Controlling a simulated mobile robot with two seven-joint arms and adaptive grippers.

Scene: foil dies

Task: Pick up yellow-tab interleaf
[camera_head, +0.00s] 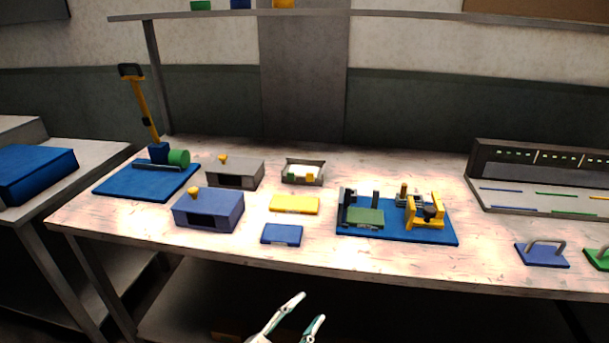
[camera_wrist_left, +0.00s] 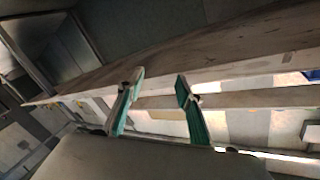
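A small grey tray (camera_head: 303,163) stands at the middle back of the workbench. White pieces (camera_head: 302,171) lie in it with small yellow tabs (camera_head: 310,177) at the front; they are too small to tell apart, so I cannot single out the yellow-tab interleaf for certain. My left gripper (camera_head: 310,307) is in front of and below the bench's front edge, well short of the tray. Its two fingers are apart with nothing between them, as the left wrist view (camera_wrist_left: 160,77) also shows. The tray is not recognisable there. My right gripper is not in view.
A yellow block (camera_head: 295,204) and a blue block (camera_head: 282,234) lie in front of the tray. Grey (camera_head: 235,173) and blue (camera_head: 208,210) boxes stand left. A blue fixture base (camera_head: 400,234) is right. The bench's front edge (camera_head: 330,270) lies between gripper and tray.

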